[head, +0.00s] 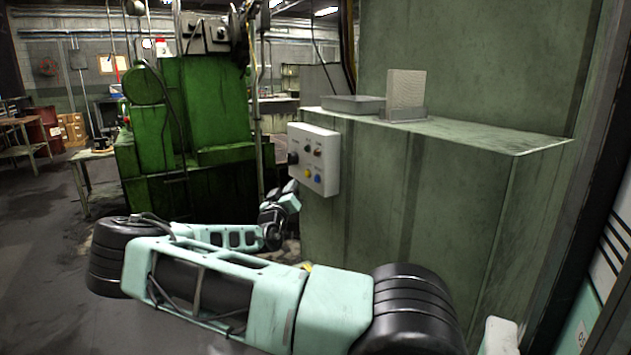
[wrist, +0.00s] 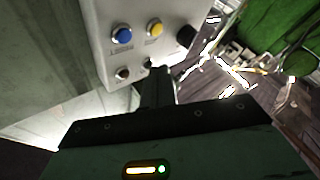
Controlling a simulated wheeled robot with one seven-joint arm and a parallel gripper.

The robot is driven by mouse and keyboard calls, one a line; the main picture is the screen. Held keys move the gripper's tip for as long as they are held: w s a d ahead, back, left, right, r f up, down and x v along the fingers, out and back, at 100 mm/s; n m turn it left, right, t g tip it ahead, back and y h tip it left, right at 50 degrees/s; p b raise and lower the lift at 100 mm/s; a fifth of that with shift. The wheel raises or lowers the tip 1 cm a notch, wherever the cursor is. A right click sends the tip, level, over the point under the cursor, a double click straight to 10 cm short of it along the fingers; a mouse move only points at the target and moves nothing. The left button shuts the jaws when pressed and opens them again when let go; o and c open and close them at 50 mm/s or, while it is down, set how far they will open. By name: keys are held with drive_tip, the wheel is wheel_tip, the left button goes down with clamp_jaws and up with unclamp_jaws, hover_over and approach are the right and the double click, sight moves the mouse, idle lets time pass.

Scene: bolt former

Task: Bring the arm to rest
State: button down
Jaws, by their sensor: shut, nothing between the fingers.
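My arm stretches across the lower part of the head view, folded at the elbow on the left. My gripper (head: 291,189) is at its far end, just left of the control box (head: 322,160). In the wrist view my gripper (wrist: 155,75) is shut, with nothing between the fingers. Its fingertips are close to the lower edge of the white control box (wrist: 110,30). I cannot tell whether they touch it. The box carries a blue button (wrist: 122,36), a yellow button (wrist: 155,30), a black knob (wrist: 186,37) and small switches.
The box is mounted on a large green-grey machine cabinet (head: 430,200). A metal tray (head: 353,105) and a beige block (head: 406,90) stand on its ledge. A bright green machine (head: 200,105) stands behind my arm. Open floor (head: 45,240) lies at the left.

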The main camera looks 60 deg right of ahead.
idle(0.4)
drive_tip(key=a+f+g+y+p, duration=0.2)
drive_tip(key=a+f+y, duration=0.7)
drive_tip(key=a+f, duration=0.25)
drive_tip(key=a+f+n+y+p, duration=0.25)
drive_tip(key=a+y, duration=0.55)
drive_tip(key=a, duration=1.5)
drive_tip(key=s+a+r+n+g+y+p, duration=0.1)
drive_tip(key=s+a+r+n+y, duration=0.2)
drive_tip(key=s+a+r, duration=0.5)
drive_tip(key=s+a+r+n+y, duration=0.2)
drive_tip(key=a+r+n, duration=0.15)
drive_tip(key=a, duration=0.85)
drive_tip(key=s+a+r+n+g+p, duration=0.1)
drive_tip(key=s+r+n, duration=0.3)
drive_tip(key=s, duration=0.4)
drive_tip(key=s+a+r+n+g+p, duration=0.1)
drive_tip(key=s+a+r+n, duration=0.3)
drive_tip(key=s, duration=0.4)
drive_tip(key=shift+s+r+h, duration=0.3)
drive_tip(key=shift+s+r, duration=0.1)
drive_tip(key=shift+r, duration=0.45)
